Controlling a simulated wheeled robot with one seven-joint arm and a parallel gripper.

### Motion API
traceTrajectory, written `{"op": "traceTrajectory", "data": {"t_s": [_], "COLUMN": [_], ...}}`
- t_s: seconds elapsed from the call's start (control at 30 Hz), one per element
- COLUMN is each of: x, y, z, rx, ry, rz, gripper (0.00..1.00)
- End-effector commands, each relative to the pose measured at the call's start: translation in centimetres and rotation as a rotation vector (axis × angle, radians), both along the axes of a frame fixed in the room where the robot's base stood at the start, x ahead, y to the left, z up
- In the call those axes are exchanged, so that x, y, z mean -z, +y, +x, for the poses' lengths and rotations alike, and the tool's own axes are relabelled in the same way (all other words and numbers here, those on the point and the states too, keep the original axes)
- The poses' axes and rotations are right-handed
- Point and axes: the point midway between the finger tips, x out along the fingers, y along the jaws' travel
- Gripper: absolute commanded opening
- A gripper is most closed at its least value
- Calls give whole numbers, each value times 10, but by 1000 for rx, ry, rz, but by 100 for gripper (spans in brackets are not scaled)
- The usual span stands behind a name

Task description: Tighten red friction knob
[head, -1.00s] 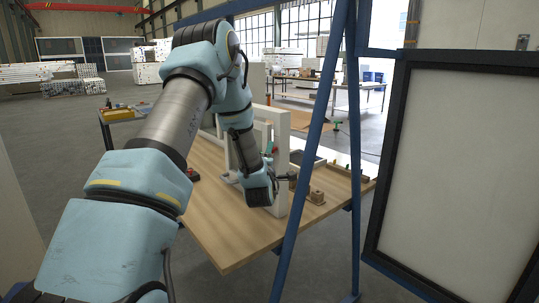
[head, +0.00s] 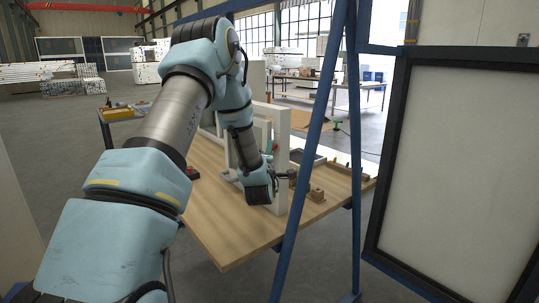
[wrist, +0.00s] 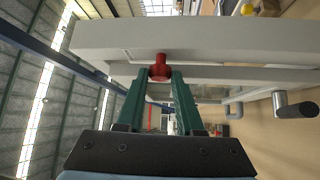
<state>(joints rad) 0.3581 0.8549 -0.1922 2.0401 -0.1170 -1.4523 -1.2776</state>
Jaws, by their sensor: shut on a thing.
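In the wrist view, the red friction knob (wrist: 160,68) sits on the white frame (wrist: 200,38). My gripper (wrist: 160,76) has its two green fingers closed around the knob's sides; the knob's top shows between the fingertips. In the head view, my gripper (head: 285,175) is small and partly hidden at the white frame (head: 283,135) on the wooden table. The red knob cannot be made out clearly there.
The wooden table (head: 215,230) carries a small brown block (head: 316,194) to the right of the frame. A blue post (head: 312,150) stands close in front of the table.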

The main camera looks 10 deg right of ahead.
Motion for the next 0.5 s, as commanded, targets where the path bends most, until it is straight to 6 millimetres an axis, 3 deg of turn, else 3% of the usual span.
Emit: {"op": "traceTrajectory", "data": {"t_s": [0.5], "x": [16], "y": [1], "z": [1], "rx": [-1], "ry": [-237], "rz": [110], "gripper": [0]}}
